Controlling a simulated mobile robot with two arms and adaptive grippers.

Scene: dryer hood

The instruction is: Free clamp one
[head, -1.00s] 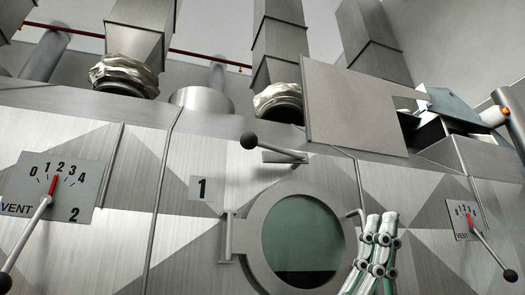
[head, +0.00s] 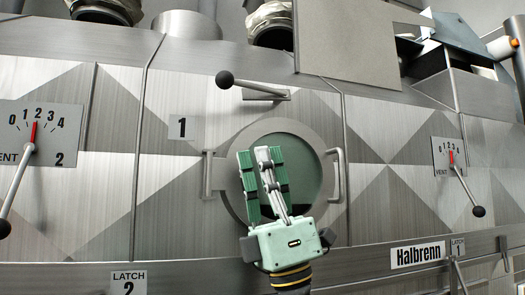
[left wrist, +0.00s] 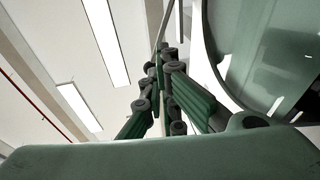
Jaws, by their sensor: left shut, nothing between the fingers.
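A lever with a black ball knob (head: 255,87) sits above the round window, close to the plate marked 1 (head: 183,127). Its knob is at the left end and its rod slopes down to a bracket at the right. My left gripper (head: 262,155) points up in front of the round window (head: 306,165), below the lever and apart from it in the picture. Its green-and-grey fingers are shut and empty. In the left wrist view the fingers (left wrist: 163,75) show close together, with a round dark green pane (left wrist: 275,60) at the right. My right gripper is not in view.
Vent levers stand at the left (head: 17,185) and right (head: 467,190). The window has a handle (head: 338,175) at its right. A flat grey panel (head: 350,45) hangs at upper right. Latch plates marked 2 (head: 128,283) and 1 (head: 458,248) are low down.

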